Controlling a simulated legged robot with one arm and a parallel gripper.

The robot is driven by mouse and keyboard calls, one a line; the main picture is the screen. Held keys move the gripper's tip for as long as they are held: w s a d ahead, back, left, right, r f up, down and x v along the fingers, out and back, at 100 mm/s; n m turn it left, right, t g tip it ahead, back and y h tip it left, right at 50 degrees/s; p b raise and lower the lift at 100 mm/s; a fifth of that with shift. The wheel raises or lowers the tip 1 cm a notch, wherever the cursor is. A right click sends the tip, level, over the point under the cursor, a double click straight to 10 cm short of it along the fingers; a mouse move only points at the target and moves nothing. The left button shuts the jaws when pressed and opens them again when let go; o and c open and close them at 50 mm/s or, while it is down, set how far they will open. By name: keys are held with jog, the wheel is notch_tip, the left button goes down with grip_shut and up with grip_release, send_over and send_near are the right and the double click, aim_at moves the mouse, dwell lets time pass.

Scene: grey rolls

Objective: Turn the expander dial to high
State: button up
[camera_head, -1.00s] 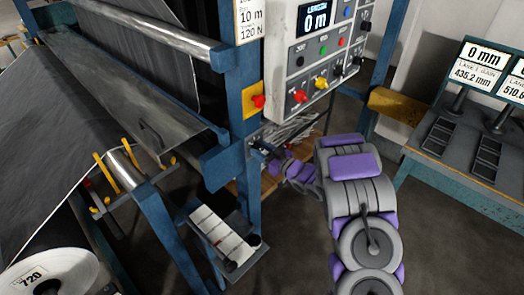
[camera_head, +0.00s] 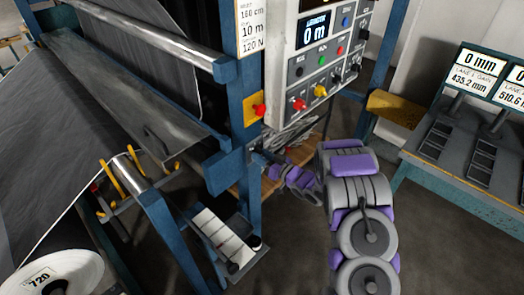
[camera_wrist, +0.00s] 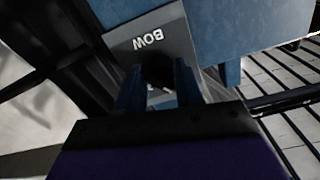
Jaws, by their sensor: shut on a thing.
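In the wrist view, a dark round dial (camera_wrist: 157,70) sits on a grey plate (camera_wrist: 160,38) marked "BOW", which appears upside down. My gripper (camera_wrist: 158,92) has its two blue fingers on either side of the dial and is shut on it. The fingers and the gripper body hide part of the dial, so its pointer and any high mark cannot be read. In the head view, my gripper (camera_head: 259,160) is at the blue upright post, below the red button. The dial is too small to make out there.
A grey control panel (camera_head: 289,82) with coloured buttons hangs above my arm. A red button on a yellow plate (camera_head: 252,110) is on the blue post (camera_head: 247,190). Dark web runs over rollers at left. A bench with displays (camera_head: 470,130) stands at right.

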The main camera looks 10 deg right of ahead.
jog(key=m+p, duration=0.3)
jog(key=p, duration=0.2)
jog(key=shift+r+m, duration=0.3)
jog(key=shift+m, duration=0.1)
jog(key=m+p, duration=0.3)
jog(key=p, duration=0.1)
jog(key=shift+m, duration=0.3)
jog(key=m+p, duration=0.2)
jog(key=m, duration=0.2)
jog(key=shift+f, duration=0.15)
jog(key=shift+f+m+p, duration=0.15)
jog(key=shift+m+p, duration=0.5)
jog(key=shift+m, duration=1.45)
jog(key=o, duration=1)
jog(key=shift+d, duration=0.1)
